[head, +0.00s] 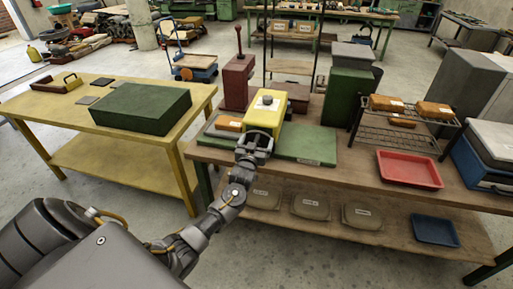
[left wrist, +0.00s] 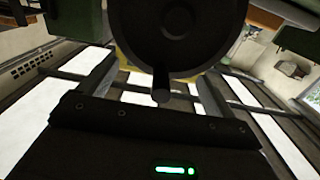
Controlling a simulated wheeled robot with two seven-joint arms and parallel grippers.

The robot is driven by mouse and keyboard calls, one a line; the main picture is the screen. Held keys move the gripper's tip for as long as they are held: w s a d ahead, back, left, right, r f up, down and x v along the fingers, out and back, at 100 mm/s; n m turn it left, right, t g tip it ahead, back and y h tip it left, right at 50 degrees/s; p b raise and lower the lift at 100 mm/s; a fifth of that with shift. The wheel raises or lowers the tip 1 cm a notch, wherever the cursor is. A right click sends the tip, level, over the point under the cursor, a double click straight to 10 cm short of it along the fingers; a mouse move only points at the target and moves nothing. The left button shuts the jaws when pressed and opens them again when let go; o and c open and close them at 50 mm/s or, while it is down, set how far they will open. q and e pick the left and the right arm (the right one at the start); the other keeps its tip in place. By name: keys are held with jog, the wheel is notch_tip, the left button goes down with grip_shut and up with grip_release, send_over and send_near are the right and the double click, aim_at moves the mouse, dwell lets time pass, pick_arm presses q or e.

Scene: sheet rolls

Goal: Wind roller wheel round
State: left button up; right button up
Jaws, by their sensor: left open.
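The yellow roller machine (head: 265,113) stands on a green base plate (head: 308,146) on the wooden bench, with a dark knob on top. My left gripper (head: 257,140) is at its near face, where the wheel is hard to make out behind it in the head view. In the left wrist view the dark round wheel (left wrist: 178,35) fills the top middle. Its short crank handle (left wrist: 161,88) points down between the two spread fingers of my left gripper (left wrist: 158,72). The gripper is open, with gaps on both sides of the handle. My right gripper is not in view.
A red tray (head: 409,169) and a wire rack with orange packs (head: 402,122) stand to the right on the bench. A yellow table (head: 60,122) with a green block (head: 140,107) is at left.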

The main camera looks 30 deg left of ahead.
pick_arm(q)
jog(key=shift+s+d+r+p, duration=0.1)
jog(key=shift+s+p, duration=0.2)
jog(key=shift+p, duration=0.1)
jog(key=p+v, duration=0.4)
jog(key=v, duration=0.4)
jog(key=shift+s+p, duration=0.15)
jog(key=shift+p, duration=0.25)
jog(key=shift+d, duration=0.1)
